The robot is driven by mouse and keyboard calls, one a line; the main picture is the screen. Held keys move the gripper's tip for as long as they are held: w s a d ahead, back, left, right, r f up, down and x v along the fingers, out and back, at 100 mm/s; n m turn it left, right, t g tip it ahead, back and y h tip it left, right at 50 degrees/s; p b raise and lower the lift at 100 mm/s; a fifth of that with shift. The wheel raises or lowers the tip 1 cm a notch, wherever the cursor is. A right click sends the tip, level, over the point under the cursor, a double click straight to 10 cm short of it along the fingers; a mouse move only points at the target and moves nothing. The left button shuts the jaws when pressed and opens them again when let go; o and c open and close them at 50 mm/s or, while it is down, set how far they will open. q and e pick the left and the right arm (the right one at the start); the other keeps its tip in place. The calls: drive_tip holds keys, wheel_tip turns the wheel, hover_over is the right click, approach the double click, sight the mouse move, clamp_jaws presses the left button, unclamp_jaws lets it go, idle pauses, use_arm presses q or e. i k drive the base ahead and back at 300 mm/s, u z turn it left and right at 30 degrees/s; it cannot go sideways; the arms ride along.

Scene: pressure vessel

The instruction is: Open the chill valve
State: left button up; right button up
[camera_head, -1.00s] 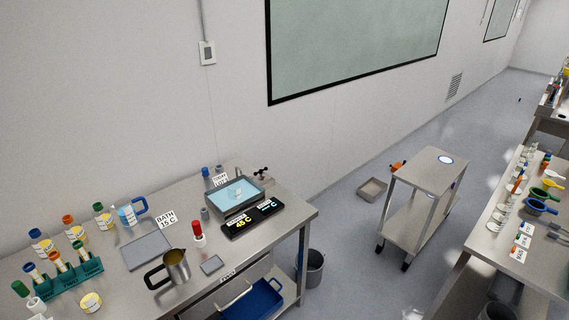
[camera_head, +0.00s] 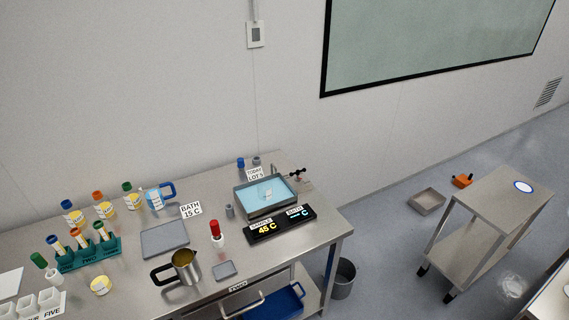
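A small dark valve handle (camera_head: 297,174), which looks like the chill valve, stands at the back right of the steel bench, just behind the water bath. The bath (camera_head: 265,195) is a grey tray of light blue water. A black display (camera_head: 281,226) in front of it reads 45 C on its left part; the right part is too small to read. Whether the valve is open or shut cannot be told. Neither of my grippers shows in the head view.
The steel bench (camera_head: 318,232) holds a metal jug (camera_head: 184,266), a red-capped bottle (camera_head: 216,232), a grey pad (camera_head: 164,239), a teal tube rack (camera_head: 88,253) and several bottles. A cart (camera_head: 498,208) stands to the right. Floor lies open between bench and cart. A bin (camera_head: 344,279) stands beside the bench.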

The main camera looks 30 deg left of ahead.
sight(304, 170)
drive_tip(key=u, duration=0.6)
drive_tip(key=i, duration=0.65)
drive_tip(key=u, duration=0.75)
